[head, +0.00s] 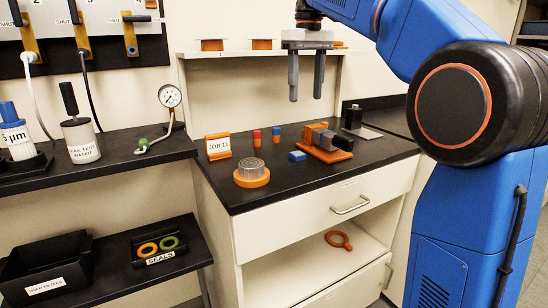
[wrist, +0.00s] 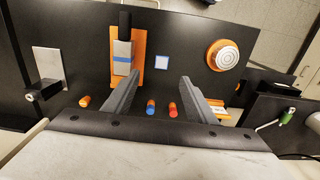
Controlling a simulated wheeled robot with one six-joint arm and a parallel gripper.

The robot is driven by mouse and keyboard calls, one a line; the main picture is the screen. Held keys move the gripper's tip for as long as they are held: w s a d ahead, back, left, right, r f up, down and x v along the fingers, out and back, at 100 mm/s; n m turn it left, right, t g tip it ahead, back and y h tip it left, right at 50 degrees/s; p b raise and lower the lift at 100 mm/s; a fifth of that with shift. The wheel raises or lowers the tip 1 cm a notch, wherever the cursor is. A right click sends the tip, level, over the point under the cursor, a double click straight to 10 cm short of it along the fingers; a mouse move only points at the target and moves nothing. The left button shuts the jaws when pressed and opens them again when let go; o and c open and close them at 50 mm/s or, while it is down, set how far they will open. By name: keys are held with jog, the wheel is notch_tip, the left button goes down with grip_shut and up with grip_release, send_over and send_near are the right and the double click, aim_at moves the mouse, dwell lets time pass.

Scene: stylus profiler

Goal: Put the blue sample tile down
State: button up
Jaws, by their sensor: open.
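The blue sample tile (head: 297,156) lies on the black counter, just left of the orange fixture (head: 325,155) and apart from it. In the wrist view the tile (wrist: 162,62) shows a pale top with a blue edge, beyond my fingertips. My gripper (head: 306,98) is open and empty, high above the counter. Its two fingers (wrist: 159,80) point down at the counter, wide apart, with nothing between them. The fixture carries grey and black blocks with a blue strip (wrist: 123,59) across the grey part.
A round orange holder with a ribbed disc (head: 252,175) stands front left, near the JOB 11 sign (head: 218,147). Small red (head: 257,138) and blue (head: 276,134) pegs stand behind the tile. A shelf (head: 255,53) runs behind my gripper. Bare counter surrounds the tile's front.

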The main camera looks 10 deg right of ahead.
send_over(301, 155)
notch_tip(301, 155, down, 12)
jog(key=shift+s+a+f, duration=0.1)
jog(key=shift+f, duration=2.55)
jog(key=c, duration=1.2)
jog(key=shift+r, duration=0.1)
jog(key=shift+c, duration=0.2)
